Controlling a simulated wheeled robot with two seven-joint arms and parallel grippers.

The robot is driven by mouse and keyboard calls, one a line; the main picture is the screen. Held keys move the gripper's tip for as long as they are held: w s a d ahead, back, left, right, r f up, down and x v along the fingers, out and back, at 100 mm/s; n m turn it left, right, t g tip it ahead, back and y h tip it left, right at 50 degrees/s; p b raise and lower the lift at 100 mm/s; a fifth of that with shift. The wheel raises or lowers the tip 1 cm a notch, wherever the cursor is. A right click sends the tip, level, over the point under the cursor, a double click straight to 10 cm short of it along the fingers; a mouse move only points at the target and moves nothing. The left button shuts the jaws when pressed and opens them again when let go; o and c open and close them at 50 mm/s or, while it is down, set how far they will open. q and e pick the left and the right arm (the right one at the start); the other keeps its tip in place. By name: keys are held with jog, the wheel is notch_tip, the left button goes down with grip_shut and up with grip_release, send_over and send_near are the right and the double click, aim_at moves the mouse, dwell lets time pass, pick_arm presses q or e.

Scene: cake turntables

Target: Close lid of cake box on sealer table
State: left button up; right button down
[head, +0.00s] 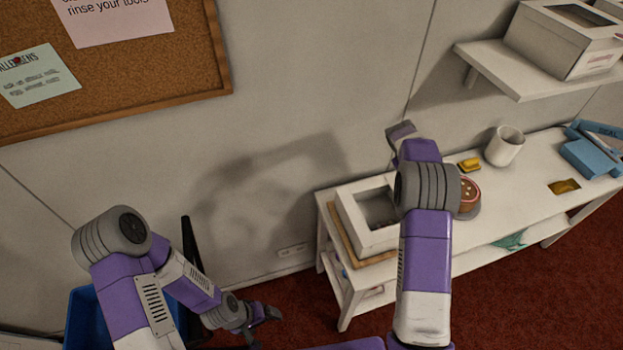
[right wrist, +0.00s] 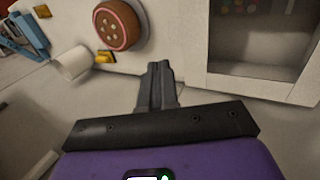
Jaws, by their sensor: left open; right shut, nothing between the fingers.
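The white cake box (head: 368,238) stands at the left end of the white sealer table (head: 475,248), on a brown board (head: 340,230). A frame around a dark opening or window shows on its top; I cannot tell whether the lid is up or down. Its pale rim (right wrist: 262,88) shows at the right of the right wrist view. My right gripper (right wrist: 158,68) is shut and empty, between the box and the cake in that view, apart from both. My left gripper (head: 268,314) is open and empty, low, left of the table.
A brown cake (head: 468,194) stands on a turntable beside my right arm. A yellow block (head: 470,165), a white mug (head: 505,146) and a blue sealer (head: 592,158) are farther right. A shelf (head: 500,75) with boxes hangs above. A blue bin (head: 85,315) stands at left.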

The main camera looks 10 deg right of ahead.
jog(key=d+f+y, duration=0.1)
jog(key=d+f, duration=0.1)
jog(key=f, duration=0.1)
jog(key=d+f+y+b, duration=0.1)
jog(key=f, duration=0.1)
jog(key=shift+w+d+f+y, duration=0.1)
jog(key=shift+w+f+y, duration=0.1)
jog(key=shift+y, duration=0.1)
jog(key=b+x, duration=0.2)
jog(key=x, duration=0.3)
jog(key=shift+f+b, duration=0.45)
jog(key=shift+f, duration=0.2)
jog(key=shift+s+f, duration=0.1)
jog(key=shift+f, duration=0.1)
jog(key=shift+f, duration=0.1)
jog(key=shift+s+f, duration=0.1)
